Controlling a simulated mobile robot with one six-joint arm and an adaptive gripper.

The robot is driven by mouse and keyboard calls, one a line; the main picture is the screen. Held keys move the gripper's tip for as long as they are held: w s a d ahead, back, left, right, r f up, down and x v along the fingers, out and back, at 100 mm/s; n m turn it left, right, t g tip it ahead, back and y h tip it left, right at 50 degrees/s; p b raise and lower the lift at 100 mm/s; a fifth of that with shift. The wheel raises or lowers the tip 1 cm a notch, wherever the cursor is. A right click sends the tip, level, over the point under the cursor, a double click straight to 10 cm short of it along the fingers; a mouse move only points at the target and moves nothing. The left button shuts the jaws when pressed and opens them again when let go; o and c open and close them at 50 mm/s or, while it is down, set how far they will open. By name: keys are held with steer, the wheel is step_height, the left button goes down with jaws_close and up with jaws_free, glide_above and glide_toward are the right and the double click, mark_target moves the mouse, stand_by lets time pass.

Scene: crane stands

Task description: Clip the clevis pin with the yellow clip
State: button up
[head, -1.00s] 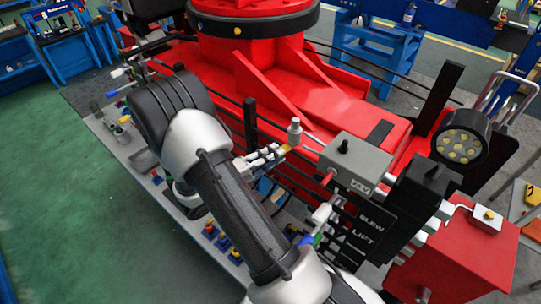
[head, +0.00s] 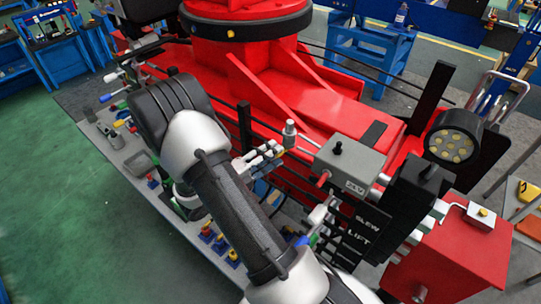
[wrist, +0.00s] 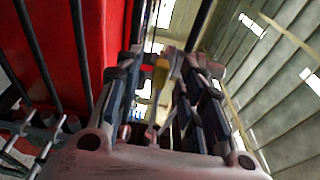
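In the wrist view my gripper (wrist: 157,68) has its two dark fingers angled toward each other, with a gap between the tips. A small yellow piece (wrist: 160,76), possibly the yellow clip, shows in that gap with a thin pale stalk below it. I cannot tell whether the fingers press on it or it lies beyond them. I cannot make out the clevis pin for sure in either view.
The red crane stand (head: 310,85) has thin black rails along its side. A grey control box (head: 348,165), a round lamp (head: 453,146) and a red box (head: 450,258) stand at right. A grey ledge (head: 130,155) with coloured small parts runs along the left. Green floor (head: 60,210) is clear at left.

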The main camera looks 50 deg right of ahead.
stand_by(0.3)
steer(key=shift+w+a+p, duration=0.15)
steer(key=shift+a+p, duration=0.1)
steer(key=shift+a, duration=1)
steer(key=shift+w+a+p, duration=0.15)
steer(key=shift+a+p, duration=0.05)
steer(key=shift+a, duration=1.05)
steer(key=w+a, duration=0.1)
steer(key=a, duration=1.1)
steer(key=s+a+r+m+g+y+b, duration=0.2)
steer(key=s+m+y+b, duration=0.7)
steer(key=m, duration=0.9)
steer(key=s+a+f+m+t+y+b, duration=0.1)
steer(key=s+a+m+t+y+b, duration=0.6)
steer(key=m, duration=0.9)
steer(key=shift+a+f+m+t+y, duration=0.2)
steer(key=shift+a+m+t+y, duration=0.1)
steer(key=shift+a+t+y, duration=0.8)
